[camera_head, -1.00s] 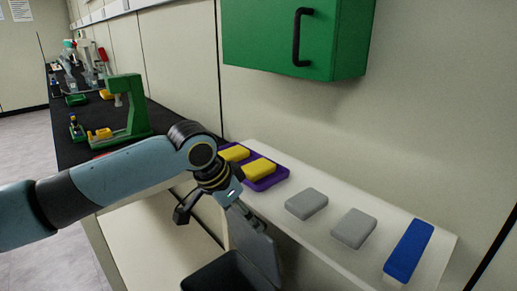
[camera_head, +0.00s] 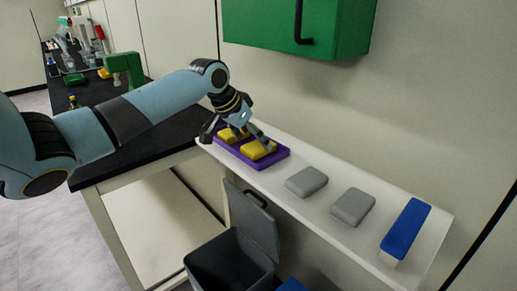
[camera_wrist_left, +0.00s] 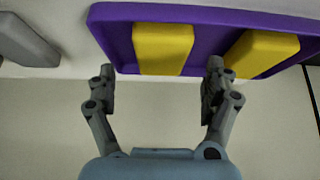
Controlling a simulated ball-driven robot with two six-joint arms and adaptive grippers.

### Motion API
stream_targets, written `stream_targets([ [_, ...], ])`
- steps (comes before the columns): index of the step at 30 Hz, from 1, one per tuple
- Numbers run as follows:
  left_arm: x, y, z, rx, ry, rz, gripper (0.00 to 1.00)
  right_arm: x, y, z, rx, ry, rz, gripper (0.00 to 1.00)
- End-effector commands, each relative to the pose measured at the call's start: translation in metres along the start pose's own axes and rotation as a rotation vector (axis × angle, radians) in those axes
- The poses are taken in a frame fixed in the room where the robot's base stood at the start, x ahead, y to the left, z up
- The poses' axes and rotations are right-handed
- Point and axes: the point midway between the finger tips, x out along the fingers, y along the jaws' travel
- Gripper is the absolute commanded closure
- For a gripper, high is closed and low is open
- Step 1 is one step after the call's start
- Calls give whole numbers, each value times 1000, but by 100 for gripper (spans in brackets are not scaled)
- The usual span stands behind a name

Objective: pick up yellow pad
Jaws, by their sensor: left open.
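Two yellow pads lie side by side in a purple tray (camera_head: 277,158) on the white shelf. The nearer yellow pad (camera_head: 258,150) also shows in the left wrist view (camera_wrist_left: 162,50), centred just ahead of my open fingers. The other yellow pad (camera_head: 232,134) lies behind it and shows at the right in the left wrist view (camera_wrist_left: 262,53). My left gripper (camera_head: 238,135) is open and empty over the tray; it also shows in the left wrist view (camera_wrist_left: 160,80). Its fingers partly cover the pads in the head view. My right gripper is not in view.
Two grey pads (camera_head: 306,181) (camera_head: 353,206) and a blue block (camera_head: 405,229) lie along the white shelf (camera_head: 330,226). A green cabinet (camera_head: 270,25) hangs above. An open dark bin (camera_head: 225,265) stands below. A black-topped bench (camera_head: 130,140) is at the left.

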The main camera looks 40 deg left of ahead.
Motion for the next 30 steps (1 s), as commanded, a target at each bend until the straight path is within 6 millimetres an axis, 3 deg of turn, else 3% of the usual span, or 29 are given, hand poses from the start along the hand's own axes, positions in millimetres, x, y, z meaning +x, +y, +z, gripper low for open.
stream_targets([
  [6,27,-1,0,-1,0,0,15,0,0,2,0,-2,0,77],
  [13,28,-2,1,1,0,-1,15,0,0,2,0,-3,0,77],
  [24,28,-2,1,1,0,-1,62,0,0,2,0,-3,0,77],
  [30,28,-2,1,1,0,-1,64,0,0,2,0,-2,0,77],
])
